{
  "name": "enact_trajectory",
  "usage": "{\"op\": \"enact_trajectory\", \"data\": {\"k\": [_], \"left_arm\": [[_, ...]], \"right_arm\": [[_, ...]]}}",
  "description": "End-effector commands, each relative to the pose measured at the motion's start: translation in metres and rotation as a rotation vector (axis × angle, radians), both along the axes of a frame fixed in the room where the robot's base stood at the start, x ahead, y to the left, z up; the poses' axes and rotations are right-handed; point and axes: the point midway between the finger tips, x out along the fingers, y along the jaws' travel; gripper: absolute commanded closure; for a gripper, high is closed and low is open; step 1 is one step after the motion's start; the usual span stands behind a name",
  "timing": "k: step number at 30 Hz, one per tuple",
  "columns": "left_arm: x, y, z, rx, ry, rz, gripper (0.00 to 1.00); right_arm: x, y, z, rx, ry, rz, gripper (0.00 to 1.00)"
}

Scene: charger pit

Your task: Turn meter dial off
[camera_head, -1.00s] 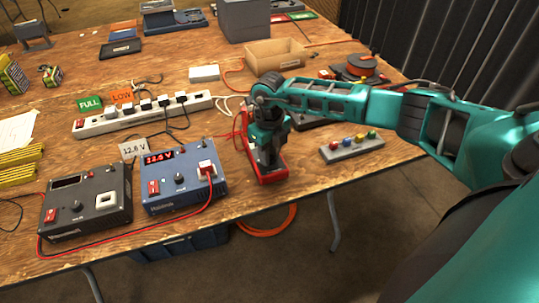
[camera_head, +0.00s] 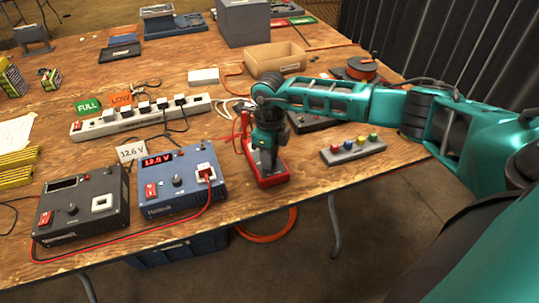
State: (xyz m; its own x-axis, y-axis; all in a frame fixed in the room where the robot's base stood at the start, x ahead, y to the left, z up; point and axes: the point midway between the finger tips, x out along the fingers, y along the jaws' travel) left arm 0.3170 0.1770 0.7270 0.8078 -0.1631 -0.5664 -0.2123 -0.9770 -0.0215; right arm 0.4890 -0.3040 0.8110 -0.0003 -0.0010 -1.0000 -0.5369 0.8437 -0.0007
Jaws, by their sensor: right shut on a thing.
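A red-cased meter (camera_head: 270,180) lies on the wooden table near its front edge, right of the blue charger. My right gripper (camera_head: 268,168) points down over the meter and is shut on its dial. The fingers and wrist cover the dial and most of the meter's face, so the dial's setting is hidden. My left gripper is not in view.
The blue charger (camera_head: 178,186) and a dark charger (camera_head: 83,211) stand to the left. A power strip (camera_head: 140,118) with several plugs is behind them. A grey block with coloured posts (camera_head: 352,150) lies to the right. A cardboard box (camera_head: 274,60) stands behind.

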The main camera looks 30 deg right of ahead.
Motion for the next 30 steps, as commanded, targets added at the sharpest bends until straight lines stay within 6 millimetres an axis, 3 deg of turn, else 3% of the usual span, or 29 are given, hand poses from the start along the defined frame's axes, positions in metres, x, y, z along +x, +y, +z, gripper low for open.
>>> {"op": "enact_trajectory", "data": {"k": [5, 6, 14, 23, 30], "left_arm": [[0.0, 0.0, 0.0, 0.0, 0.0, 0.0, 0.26], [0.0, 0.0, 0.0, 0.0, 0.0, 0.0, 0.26], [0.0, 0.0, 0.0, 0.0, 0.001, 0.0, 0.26], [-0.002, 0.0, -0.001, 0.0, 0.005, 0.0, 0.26], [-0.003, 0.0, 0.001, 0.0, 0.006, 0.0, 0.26]], "right_arm": [[0.001, 0.001, 0.001, 0.003, -0.003, 0.001, 1.0], [0.001, 0.001, 0.001, 0.003, -0.003, 0.001, 0.72], [0.0, 0.001, 0.0, 0.002, -0.001, 0.0, 0.47], [0.0, 0.001, 0.003, 0.002, -0.001, 0.0, 0.47], [0.001, 0.0, 0.041, 0.002, -0.006, 0.0, 0.47]]}}
